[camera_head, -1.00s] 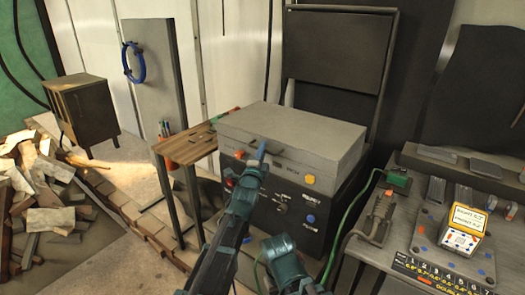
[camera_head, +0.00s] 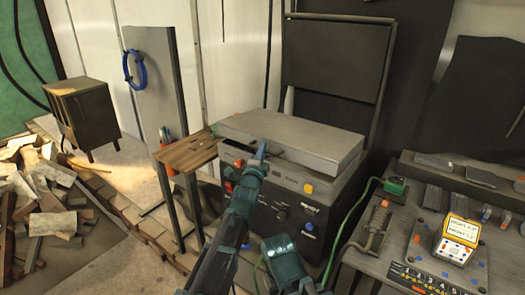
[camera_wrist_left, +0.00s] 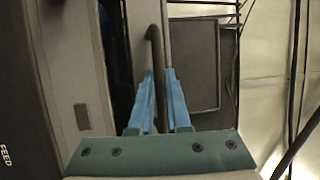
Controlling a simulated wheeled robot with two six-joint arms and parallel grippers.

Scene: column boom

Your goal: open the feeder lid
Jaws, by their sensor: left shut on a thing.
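The feeder (camera_head: 272,212) is a dark box with buttons and a light grey upper section. Its flat grey lid (camera_head: 300,132) is tilted up a little, with a dark gap under its front left part. My left gripper (camera_head: 263,147), with blue fingers, is at the lid's front edge, shut on the dark lid handle. In the left wrist view the handle (camera_wrist_left: 154,42) runs down between the two fingers (camera_wrist_left: 160,78). The fingers partly hide the handle in the head view. My right gripper is not in view.
A small wooden table (camera_head: 187,153) stands left of the feeder. A bench (camera_head: 400,265) with a green cable (camera_head: 347,217) and a yellow-and-white device (camera_head: 460,240) is at the right. A dark upright panel (camera_head: 333,50) rises behind the lid.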

